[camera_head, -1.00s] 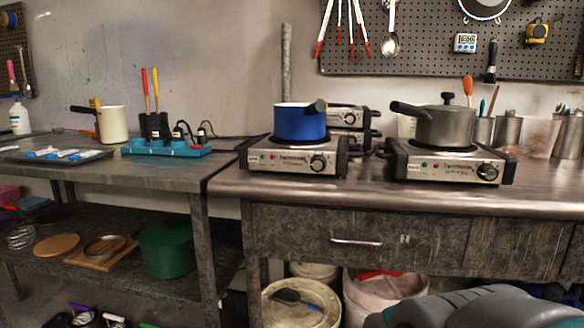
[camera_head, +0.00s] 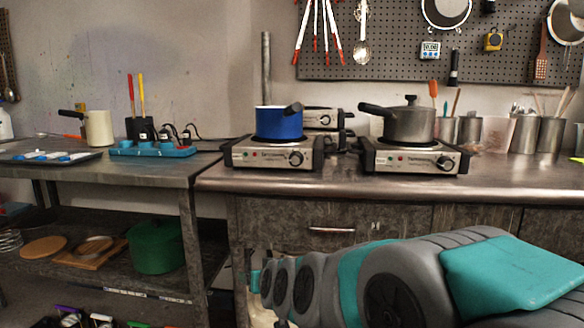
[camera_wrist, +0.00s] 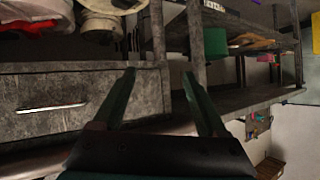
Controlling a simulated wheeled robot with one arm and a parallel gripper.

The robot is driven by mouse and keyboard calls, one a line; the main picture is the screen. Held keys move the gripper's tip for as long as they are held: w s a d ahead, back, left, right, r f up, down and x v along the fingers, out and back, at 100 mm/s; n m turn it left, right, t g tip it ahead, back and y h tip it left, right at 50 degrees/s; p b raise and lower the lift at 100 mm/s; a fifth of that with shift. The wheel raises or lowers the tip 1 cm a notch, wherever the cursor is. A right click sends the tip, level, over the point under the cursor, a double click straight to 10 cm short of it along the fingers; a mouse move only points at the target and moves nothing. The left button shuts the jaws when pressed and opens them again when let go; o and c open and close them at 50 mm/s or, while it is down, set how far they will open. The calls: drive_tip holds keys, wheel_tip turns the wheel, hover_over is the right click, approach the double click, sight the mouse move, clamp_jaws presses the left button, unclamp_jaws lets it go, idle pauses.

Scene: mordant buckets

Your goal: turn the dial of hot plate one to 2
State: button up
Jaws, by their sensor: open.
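Two steel hot plates stand side by side on the metal counter, a left one (camera_head: 243,152) and a right one (camera_head: 376,158). Each has a black dial at the right of its front panel, the left dial (camera_head: 296,158) and the right dial (camera_head: 444,162). Their small labels and dial marks are too small to read. A blue pot (camera_head: 279,123) sits on the left plate and a grey lidded pot (camera_head: 408,124) on the right. My gripper (camera_wrist: 160,72) is open and empty in the wrist view, apart from both plates, which that view does not show.
The metal counter (camera_head: 400,185) has a bare front strip above its drawers. A drawer handle (camera_head: 331,230) faces me. A blue power strip (camera_head: 150,150) lies on the left table. More appliances stand behind the left plate. Utensil cups (camera_head: 525,135) stand at the right.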

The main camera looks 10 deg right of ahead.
drive_tip(key=w+r+m+t, duration=0.1)
drive_tip(key=w+r+t, duration=0.2)
drive_tip(key=w+r, duration=0.25)
drive_tip(key=m+t+h, duration=0.6)
drive_tip(key=h, duration=0.5)
approach(295, 162)
drive_tip(key=shift+w+d+r, duration=0.15)
drive_tip(key=shift+w+r, duration=0.05)
drive_tip(key=shift+w, duration=0.2)
drive_tip(key=shift+x, duration=3.85)
clamp_jaws()
